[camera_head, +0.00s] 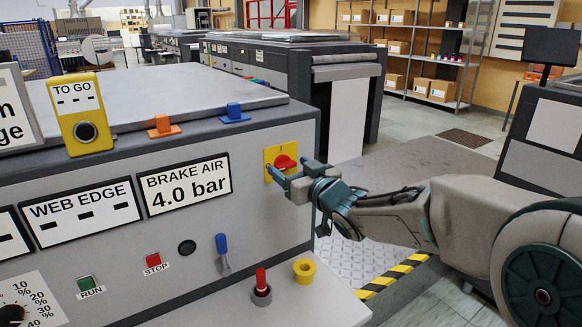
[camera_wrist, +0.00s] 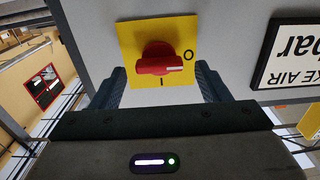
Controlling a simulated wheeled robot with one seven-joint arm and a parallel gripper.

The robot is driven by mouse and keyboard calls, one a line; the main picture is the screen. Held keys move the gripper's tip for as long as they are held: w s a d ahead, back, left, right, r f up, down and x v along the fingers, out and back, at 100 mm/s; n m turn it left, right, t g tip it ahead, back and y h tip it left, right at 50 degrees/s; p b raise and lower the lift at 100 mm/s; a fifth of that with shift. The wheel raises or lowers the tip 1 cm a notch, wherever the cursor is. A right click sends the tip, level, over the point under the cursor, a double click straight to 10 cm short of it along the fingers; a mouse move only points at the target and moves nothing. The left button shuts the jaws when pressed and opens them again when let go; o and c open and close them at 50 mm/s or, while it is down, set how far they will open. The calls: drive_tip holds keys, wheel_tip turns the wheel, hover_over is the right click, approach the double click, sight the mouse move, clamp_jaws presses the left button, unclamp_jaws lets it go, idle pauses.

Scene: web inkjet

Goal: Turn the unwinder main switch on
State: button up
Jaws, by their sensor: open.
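The main switch is a red rotary knob (camera_head: 285,162) on a yellow plate (camera_head: 269,155), on the front of the grey unwinder cabinet. In the wrist view the knob (camera_wrist: 158,60) lies sideways, its white mark pointing right towards the O on the yellow plate (camera_wrist: 128,38). My gripper (camera_head: 287,173) is open right in front of the switch. In the wrist view its two fingers stand left and right of the knob, apart from it, with nothing held.
A "BRAKE AIR 4.0 bar" sign (camera_head: 185,184) is left of the switch. Below are a blue toggle (camera_head: 221,244), a red STOP button (camera_head: 152,260) and a green RUN button (camera_head: 86,284). A red-topped peg (camera_head: 261,281) and a yellow ring (camera_head: 304,268) are on the ledge.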

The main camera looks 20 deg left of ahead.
drive_tip(key=shift+w+a, duration=0.4)
drive_tip(key=shift+a, duration=0.1)
drive_tip(key=c, duration=1)
